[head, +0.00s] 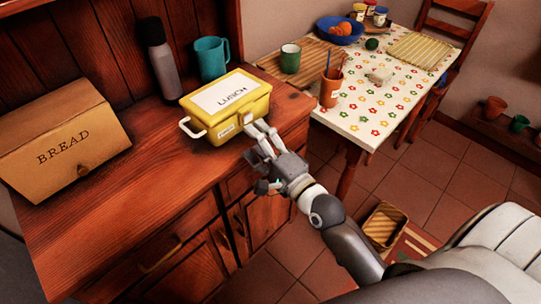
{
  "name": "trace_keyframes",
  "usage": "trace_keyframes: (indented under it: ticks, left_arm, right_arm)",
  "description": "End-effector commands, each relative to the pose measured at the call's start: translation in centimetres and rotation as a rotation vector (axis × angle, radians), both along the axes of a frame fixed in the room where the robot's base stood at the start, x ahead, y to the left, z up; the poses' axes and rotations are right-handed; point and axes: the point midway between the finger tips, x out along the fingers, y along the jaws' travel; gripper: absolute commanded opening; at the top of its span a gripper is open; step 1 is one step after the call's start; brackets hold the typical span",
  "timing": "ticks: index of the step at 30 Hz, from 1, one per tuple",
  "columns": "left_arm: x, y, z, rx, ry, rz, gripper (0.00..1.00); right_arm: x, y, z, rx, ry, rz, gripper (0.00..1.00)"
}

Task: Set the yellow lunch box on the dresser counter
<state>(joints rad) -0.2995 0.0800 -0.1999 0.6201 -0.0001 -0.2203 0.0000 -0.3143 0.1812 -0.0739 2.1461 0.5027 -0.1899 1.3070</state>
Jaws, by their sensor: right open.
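The yellow lunch box (210,129) rests on the wooden dresser counter (140,210), near its right end. It has a white label reading LUNCH on the lid and a pale handle on its left side. My right gripper (258,144) is open at the box's front right corner, with its fingers beside the box. I cannot tell whether the fingers touch it. My left gripper is not in view.
A bread box (62,140) stands at the counter's left, with a grey bottle (162,68) and a teal mug (211,60) behind the lunch box. A table (345,122) with a flowered cloth stands to the right. The front of the counter is clear.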

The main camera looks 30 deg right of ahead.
Motion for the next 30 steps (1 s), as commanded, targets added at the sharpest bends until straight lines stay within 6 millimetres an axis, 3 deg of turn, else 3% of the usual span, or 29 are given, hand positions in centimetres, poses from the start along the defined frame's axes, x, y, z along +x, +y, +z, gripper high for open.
trace_keyframes:
  ticks: [9, 23, 26, 29, 30]
  left_arm:
    - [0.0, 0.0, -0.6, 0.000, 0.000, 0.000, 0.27]
    - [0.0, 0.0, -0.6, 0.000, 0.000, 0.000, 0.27]
    - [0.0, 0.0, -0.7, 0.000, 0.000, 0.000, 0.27]
    - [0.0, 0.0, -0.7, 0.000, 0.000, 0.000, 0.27]
    - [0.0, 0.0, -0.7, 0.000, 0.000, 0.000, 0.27]
  right_arm:
    - [-4.4, -1.0, -0.4, 0.001, 0.002, 0.000, 0.66]
    - [-5.5, -1.3, -0.4, -0.001, 0.000, 0.000, 0.66]
    - [-5.2, -1.4, -1.9, -0.030, 0.021, -0.007, 0.66]
    - [-4.7, -1.8, -6.2, -0.121, 0.083, -0.020, 0.66]
    - [-4.5, -2.0, -8.7, -0.177, 0.120, -0.024, 0.66]
